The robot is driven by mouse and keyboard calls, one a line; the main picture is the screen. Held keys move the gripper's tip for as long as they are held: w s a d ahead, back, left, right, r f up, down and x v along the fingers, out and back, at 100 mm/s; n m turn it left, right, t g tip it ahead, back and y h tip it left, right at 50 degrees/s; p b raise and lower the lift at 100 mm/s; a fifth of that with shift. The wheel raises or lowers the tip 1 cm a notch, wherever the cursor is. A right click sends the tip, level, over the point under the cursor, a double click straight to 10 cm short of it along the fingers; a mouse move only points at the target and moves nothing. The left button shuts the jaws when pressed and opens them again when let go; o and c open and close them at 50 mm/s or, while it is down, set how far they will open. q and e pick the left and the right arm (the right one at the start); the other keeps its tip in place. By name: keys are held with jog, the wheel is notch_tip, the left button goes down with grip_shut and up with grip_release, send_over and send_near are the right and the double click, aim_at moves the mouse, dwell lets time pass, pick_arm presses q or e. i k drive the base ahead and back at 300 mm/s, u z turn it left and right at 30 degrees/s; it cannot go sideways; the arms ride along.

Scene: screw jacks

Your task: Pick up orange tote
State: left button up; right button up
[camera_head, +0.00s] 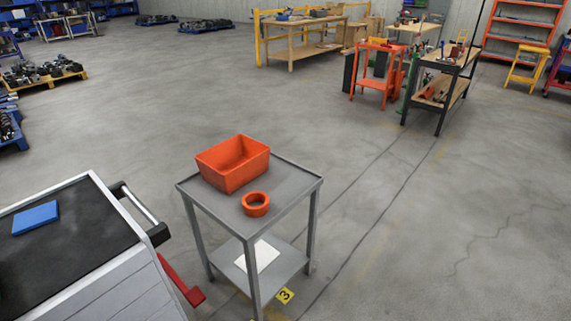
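The orange tote (233,163) is an open, empty-looking box with sloped walls. It stands upright on the back left part of the top of a small grey table (285,187). Its near wall and part of its inside show; the far outer sides are hidden. An orange ring (256,204) lies on the same tabletop, just in front of the tote. Neither of my grippers shows in the head view.
A grey tool cabinet (80,234) with a black top, a blue box (36,218) and a side handle stands at the left. A red bar (181,281) sticks out low beside it. A white sheet (257,257) lies on the lower shelf. Floor to the right is clear.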

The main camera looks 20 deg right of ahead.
aim_at(231, 164)
jog(key=z, duration=0.75)
jog(key=k, duration=0.7)
jog(key=z, duration=0.8)
jog(key=k, duration=0.45)
jog(key=z, duration=0.35)
jog(key=i, duration=2.25)
jog(key=u, duration=0.75)
jog(key=i, duration=3.25)
jog(key=u, duration=0.7)
jog(key=i, duration=2.3)
jog(key=u, duration=1.45)
jog(key=i, duration=0.95)
jog(key=u, duration=1.9)
jog(key=i, duration=0.85)
jog(key=u, duration=0.55)
